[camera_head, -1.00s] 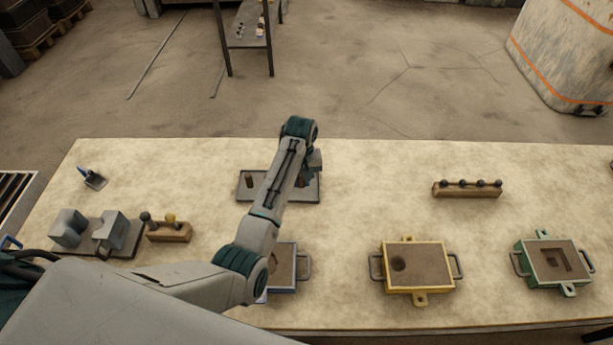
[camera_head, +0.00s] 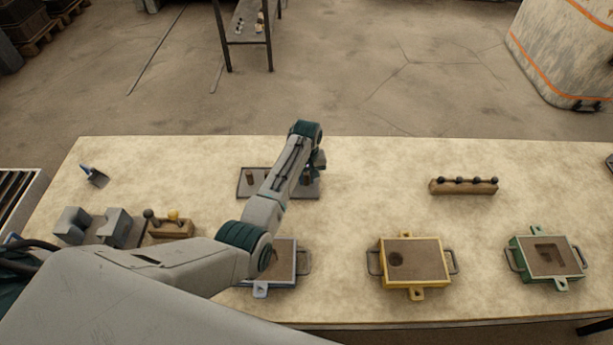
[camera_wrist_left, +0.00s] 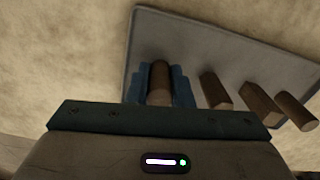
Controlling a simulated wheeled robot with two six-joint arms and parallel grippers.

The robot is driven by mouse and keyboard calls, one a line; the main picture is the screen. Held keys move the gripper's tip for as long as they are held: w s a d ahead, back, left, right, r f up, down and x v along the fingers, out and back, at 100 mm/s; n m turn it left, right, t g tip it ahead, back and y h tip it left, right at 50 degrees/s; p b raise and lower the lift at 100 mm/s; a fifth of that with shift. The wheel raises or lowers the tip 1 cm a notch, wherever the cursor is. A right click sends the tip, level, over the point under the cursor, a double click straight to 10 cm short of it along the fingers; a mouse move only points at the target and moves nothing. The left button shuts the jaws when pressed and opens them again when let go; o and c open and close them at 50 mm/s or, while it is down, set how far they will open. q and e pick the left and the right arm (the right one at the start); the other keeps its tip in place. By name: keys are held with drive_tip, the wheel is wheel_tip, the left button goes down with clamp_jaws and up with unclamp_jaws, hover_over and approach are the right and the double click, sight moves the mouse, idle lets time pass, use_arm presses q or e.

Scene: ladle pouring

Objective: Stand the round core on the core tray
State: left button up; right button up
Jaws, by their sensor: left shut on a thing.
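The core tray (camera_head: 281,195) is a grey, low-rimmed tray on the table; it also shows in the left wrist view (camera_wrist_left: 190,30). My left gripper (camera_wrist_left: 158,88) is shut on a brown round core (camera_wrist_left: 159,80) over one end of the tray. Whether that core touches the tray floor is unclear. Several other brown cores, among them a round one (camera_wrist_left: 215,90) and a squarer one (camera_wrist_left: 259,103), stand in a row beside it. In the head view my left arm hides the middle of the tray, and the gripper's fingers are mostly hidden.
Blue (camera_head: 283,283), yellow (camera_head: 418,265) and green (camera_head: 545,262) framed moulds stand along the front. A wooden block with dark knobs (camera_head: 463,187) lies right of the tray. A grey block fixture (camera_head: 100,230) stands at left. The table between tray and knobbed block is clear.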

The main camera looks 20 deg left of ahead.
use_arm(q)
drive_tip(key=o, duration=0.7)
wheel_tip(320, 180, up, 12)
drive_tip(key=shift+f+b, duration=0.25)
drive_tip(key=shift+b, duration=0.9)
drive_tip(key=shift+r, duration=0.35)
